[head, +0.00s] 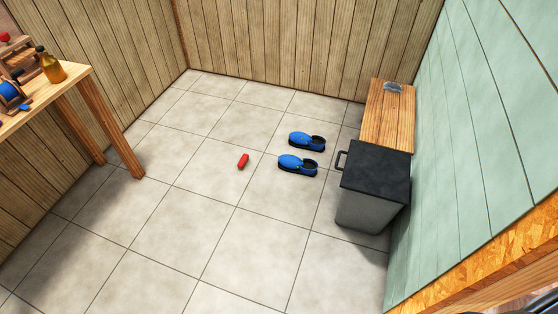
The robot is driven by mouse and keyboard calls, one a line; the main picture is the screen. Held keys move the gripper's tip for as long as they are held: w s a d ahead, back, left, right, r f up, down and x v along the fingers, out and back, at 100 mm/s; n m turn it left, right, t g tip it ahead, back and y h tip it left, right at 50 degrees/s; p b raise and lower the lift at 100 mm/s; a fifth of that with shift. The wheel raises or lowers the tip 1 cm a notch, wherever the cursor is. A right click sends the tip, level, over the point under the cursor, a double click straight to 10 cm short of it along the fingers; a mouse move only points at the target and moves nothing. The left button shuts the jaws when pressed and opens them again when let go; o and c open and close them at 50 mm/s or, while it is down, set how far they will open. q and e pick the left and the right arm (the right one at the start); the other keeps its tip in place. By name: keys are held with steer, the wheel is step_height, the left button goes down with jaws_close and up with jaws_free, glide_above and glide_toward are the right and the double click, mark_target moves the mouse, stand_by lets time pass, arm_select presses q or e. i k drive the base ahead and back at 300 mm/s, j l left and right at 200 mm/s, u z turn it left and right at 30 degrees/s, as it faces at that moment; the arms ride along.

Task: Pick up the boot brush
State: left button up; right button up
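A small red block-like thing (243,161) lies on the tiled floor near the middle of the head view. It may be the boot brush, but it is too small to tell whether it has bristles. A small grey thing (393,88) lies on the far end of the wooden bench at the right; I cannot tell what it is. Neither of my grippers shows in the head view.
Two blue clogs (297,164) (307,141) stand right of the red thing. A grey bin (364,208) with a dark lid stands before the wooden bench (389,120). A wooden workbench (70,82) with a bottle (52,67) is at left. The near floor is clear.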

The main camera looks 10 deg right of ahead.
mark_target(242, 163)
steer(key=z, duration=0.4)
steer(key=i+j+z, duration=0.95)
steer(key=j, duration=0.15)
steer(key=k+l, duration=0.05)
